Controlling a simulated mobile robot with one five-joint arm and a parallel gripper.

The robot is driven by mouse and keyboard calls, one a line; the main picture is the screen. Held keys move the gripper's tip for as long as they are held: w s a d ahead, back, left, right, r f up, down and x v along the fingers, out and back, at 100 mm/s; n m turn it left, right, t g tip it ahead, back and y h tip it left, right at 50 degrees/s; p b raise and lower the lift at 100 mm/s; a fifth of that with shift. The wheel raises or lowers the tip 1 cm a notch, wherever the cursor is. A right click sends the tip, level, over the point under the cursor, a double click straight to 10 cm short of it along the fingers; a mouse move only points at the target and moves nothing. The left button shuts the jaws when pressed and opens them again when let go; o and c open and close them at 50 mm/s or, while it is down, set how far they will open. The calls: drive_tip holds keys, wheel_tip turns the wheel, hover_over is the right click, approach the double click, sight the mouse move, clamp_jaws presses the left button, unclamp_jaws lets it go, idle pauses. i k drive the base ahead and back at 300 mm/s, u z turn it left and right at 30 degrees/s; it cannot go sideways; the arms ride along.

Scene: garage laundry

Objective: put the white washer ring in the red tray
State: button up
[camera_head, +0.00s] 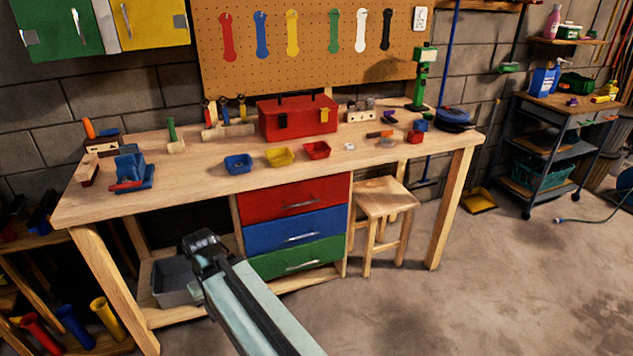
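A small white piece (349,146), which looks like the white washer ring, lies on the workbench top (215,186). It is too small to make out its hole. The small red tray (317,151) stands just left of it, apart from it. The tray's inside is too small to tell its contents. My gripper (203,241) is in front of the bench and below its top, far from the ring and the tray. Whether its fingers are open or shut is not clear.
A yellow tray (280,156) and a blue tray (238,164) stand left of the red one. A red toolbox (297,118) stands behind. A blue vise (132,170) is at the left. A wooden stool (384,197) stands by the drawers.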

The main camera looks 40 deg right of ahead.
sight(318, 154)
drive_tip(key=u, duration=3.2)
drive_tip(key=k, duration=1.65)
drive_tip(key=z, duration=2.1)
drive_tip(key=i, duration=1.05)
drive_tip(key=z, duration=0.05)
